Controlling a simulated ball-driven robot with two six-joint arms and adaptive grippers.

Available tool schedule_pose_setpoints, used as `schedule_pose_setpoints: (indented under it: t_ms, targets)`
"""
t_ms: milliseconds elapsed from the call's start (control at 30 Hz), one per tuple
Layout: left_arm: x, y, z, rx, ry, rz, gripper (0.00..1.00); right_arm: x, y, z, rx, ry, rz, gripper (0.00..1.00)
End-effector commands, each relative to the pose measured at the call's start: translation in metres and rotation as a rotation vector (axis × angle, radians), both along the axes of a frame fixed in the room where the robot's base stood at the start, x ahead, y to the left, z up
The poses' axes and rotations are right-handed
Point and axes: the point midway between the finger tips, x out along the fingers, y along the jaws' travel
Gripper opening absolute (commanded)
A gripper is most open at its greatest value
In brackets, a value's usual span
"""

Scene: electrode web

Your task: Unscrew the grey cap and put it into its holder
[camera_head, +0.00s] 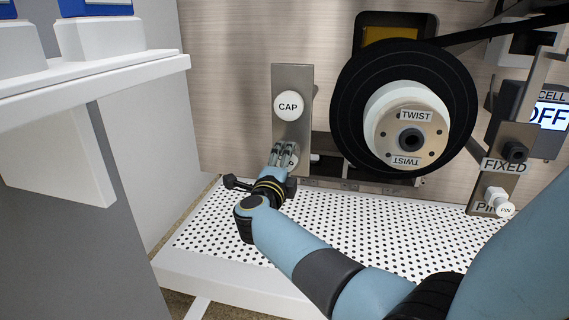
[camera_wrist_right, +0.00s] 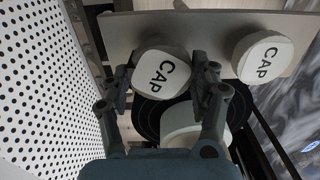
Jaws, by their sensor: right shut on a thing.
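My right gripper (camera_head: 284,152) is at the lower end of an upright metal plate (camera_head: 305,85), left of the black roll. It is shut on the lower white-grey cap (camera_head: 292,163), which the fingers partly hide in the head view. In the right wrist view the fingers of my right gripper (camera_wrist_right: 161,78) stand on either side of this cap (camera_wrist_right: 158,68), marked CAP, close in front of the plate (camera_wrist_right: 205,28). A second, similar round cap (camera_head: 292,106) sits higher on the plate and also shows in the wrist view (camera_wrist_right: 262,57). My left gripper is not in view.
A black roll (camera_head: 350,105) with a hub (camera_head: 411,139) marked TWIST is right of the plate. A FIXED bracket (camera_head: 512,170) with a white PIN knob (camera_head: 504,208) stands at far right. A perforated white shelf (camera_head: 350,225) lies below. White shelving (camera_head: 90,85) stands left.

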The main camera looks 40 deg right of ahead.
Motion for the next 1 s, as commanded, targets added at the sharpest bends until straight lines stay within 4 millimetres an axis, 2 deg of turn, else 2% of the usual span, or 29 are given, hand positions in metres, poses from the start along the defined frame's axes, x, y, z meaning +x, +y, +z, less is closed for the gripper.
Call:
schedule_pose_setpoints:
  t_ms: [900, 933, 1000]
  targets:
    - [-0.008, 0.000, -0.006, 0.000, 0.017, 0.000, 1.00, 0.015, -0.018, 0.000, 0.000, 0.000, 0.000, 0.20]
    - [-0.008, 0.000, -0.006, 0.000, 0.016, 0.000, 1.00, 0.015, -0.018, 0.000, 0.000, 0.000, 0.000, 0.64]
    - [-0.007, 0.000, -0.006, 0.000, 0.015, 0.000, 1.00, 0.015, -0.017, 0.000, 0.000, 0.000, 0.000, 0.73]
